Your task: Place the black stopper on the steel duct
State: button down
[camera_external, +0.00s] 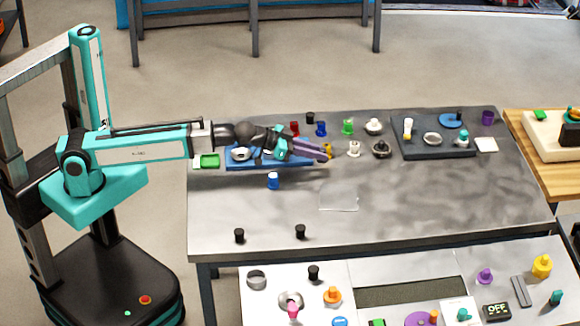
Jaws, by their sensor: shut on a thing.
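My gripper (318,150) reaches over the blue tray's right end, with its purple fingers pointing right. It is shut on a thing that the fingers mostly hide. A small yellow-orange piece (329,150) shows right at the fingertips; I cannot tell whether it is the held thing. Small black stoppers stand on the grey table: one at the front left (239,235), one to its right (300,231), and one at the back edge (310,117). Steel rings that may be ducts show on the blue tray (240,153) and on the dark tray (432,138).
The blue tray (235,164) lies under my arm. Red, blue, green and white pieces stand near the back edge. The dark tray (465,153) is at the back right. A clear sheet (339,197) lies mid-table; the table's right front is clear. A lower front bench holds more pieces.

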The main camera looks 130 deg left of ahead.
send_over(336, 171)
jog(key=shift+a+f, duration=0.1)
jog(key=shift+f, duration=0.2)
jog(key=shift+f, duration=0.1)
dwell(0.4)
jog(key=shift+f+p, duration=0.3)
jog(key=shift+f, duration=1.35)
jog(key=shift+f, duration=0.15)
jog(key=c, duration=1.6)
grip_release()
jog(key=shift+c, duration=0.2)
jog(key=shift+s+r, duration=0.1)
jog(key=shift+r, duration=0.1)
